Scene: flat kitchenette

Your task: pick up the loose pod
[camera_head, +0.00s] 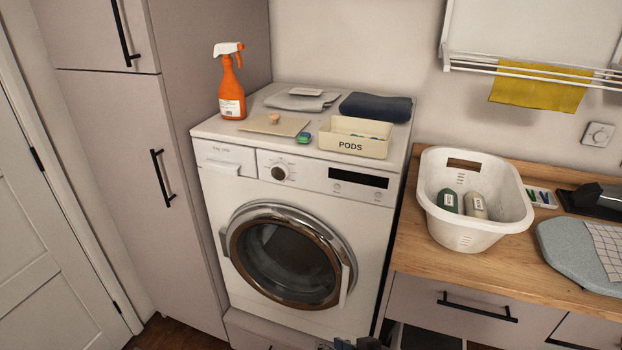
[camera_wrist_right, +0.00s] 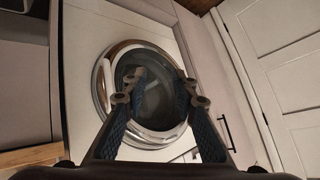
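The loose pod (camera_head: 303,137), small with green and blue on it, lies on top of the washing machine (camera_head: 228,140). It is just left of the cream PODS box (camera_head: 352,147), which has blue and green pods inside. My right gripper (camera_head: 357,344) barely shows at the bottom edge of the head view, low in front of the washer and well below the pod. In the right wrist view the gripper (camera_wrist_right: 160,80) is open, fingers apart with nothing between them, facing the round washer door (camera_wrist_right: 150,115). The pod is not in that view. My left gripper is not in view.
A white basket (camera_head: 477,235) stands on the wooden counter at right. A tall cabinet is at left.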

